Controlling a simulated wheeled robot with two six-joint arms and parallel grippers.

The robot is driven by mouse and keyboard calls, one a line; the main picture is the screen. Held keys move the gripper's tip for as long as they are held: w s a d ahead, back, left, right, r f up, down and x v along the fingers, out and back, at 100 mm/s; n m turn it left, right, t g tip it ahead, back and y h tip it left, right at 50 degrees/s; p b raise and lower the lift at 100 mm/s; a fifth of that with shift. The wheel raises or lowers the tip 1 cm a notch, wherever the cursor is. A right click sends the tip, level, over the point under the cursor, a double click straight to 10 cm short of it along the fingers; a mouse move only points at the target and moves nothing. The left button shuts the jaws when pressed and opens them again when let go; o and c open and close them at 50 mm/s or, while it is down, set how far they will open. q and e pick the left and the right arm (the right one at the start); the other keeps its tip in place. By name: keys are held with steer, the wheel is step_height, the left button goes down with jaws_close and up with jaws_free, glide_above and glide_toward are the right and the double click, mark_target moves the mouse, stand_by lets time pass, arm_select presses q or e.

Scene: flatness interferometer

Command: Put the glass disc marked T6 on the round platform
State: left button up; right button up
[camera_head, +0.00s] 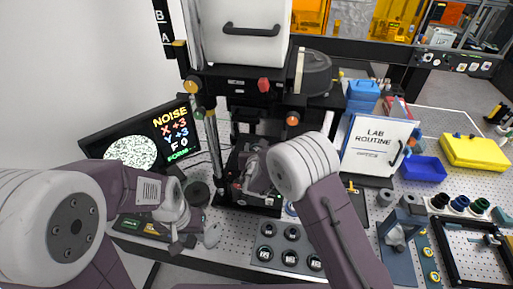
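A grey tray (279,257) at the bottom centre holds several round dark-rimmed pieces with small labels, too small to read, so I cannot tell which is T6. The instrument (247,209) stands behind it; its round platform is not clearly visible behind my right arm. My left gripper (196,241) is low over the table's front edge, left of the tray, with its fingers apart and nothing seen between them. My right gripper (254,172) reaches into the instrument's lower opening, partly hidden by its own wrist; whether it holds anything cannot be seen.
A monitor (135,150) with coloured text stands at the left. A dark cylinder (197,193) sits left of the instrument. A white "LAB ROUTINE" board (376,146), a blue bin (424,169) and a yellow case (474,151) stand at the right. A black frame (452,262) lies at the lower right.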

steer(key=o, duration=1)
steer(key=shift+f, duration=0.15)
steer(key=shift+c, duration=0.2)
steer(key=o, duration=0.4)
steer(key=shift+r, duration=0.2)
steer(key=b+v, duration=0.4)
steer(key=v, duration=0.8)
